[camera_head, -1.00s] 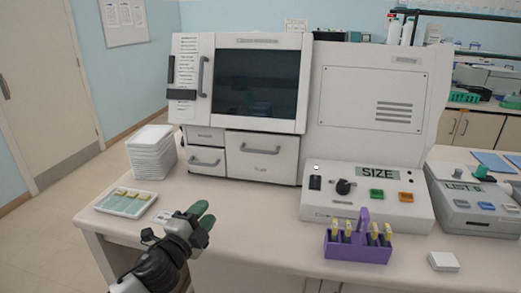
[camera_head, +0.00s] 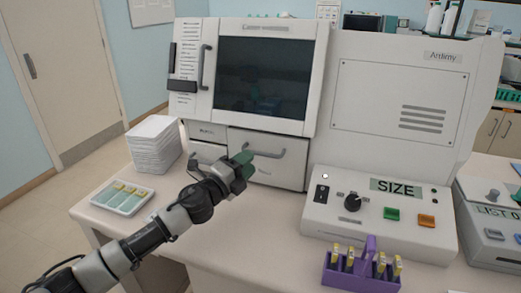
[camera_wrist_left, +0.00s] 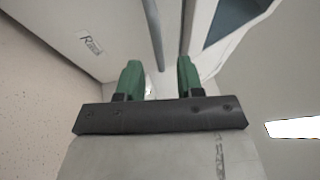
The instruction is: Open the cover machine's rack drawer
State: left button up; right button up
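The cover machine (camera_head: 258,28) is a big white cabinet with a dark window. Below the window is a wide drawer front (camera_head: 290,173) with a grey bar handle (camera_head: 275,154). A blurred label sits under the handle; in the left wrist view the label (camera_wrist_left: 90,42) starts with R. My left gripper (camera_head: 243,163) has green fingers and is at the left end of this handle, hiding it. In the left wrist view the fingers (camera_wrist_left: 158,78) are apart, with the handle bar (camera_wrist_left: 153,30) running between their lines. I cannot tell if they touch it. The drawer looks shut. My right gripper is not in view.
Smaller drawers (camera_head: 206,150) sit left of the wide one. A stack of white trays (camera_head: 153,146) and a slide tray (camera_head: 122,197) stand at left. A control box (camera_head: 375,225) marked SIZE and a purple slide rack (camera_head: 345,277) stand at right.

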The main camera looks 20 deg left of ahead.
aim_at(260, 154)
pick_arm(q)
jog(key=x, duration=0.5)
jog(key=shift+w+f, duration=0.15)
jog(key=shift+d, duration=0.1)
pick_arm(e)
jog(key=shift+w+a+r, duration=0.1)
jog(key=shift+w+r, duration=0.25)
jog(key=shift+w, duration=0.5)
pick_arm(q)
grip_shut()
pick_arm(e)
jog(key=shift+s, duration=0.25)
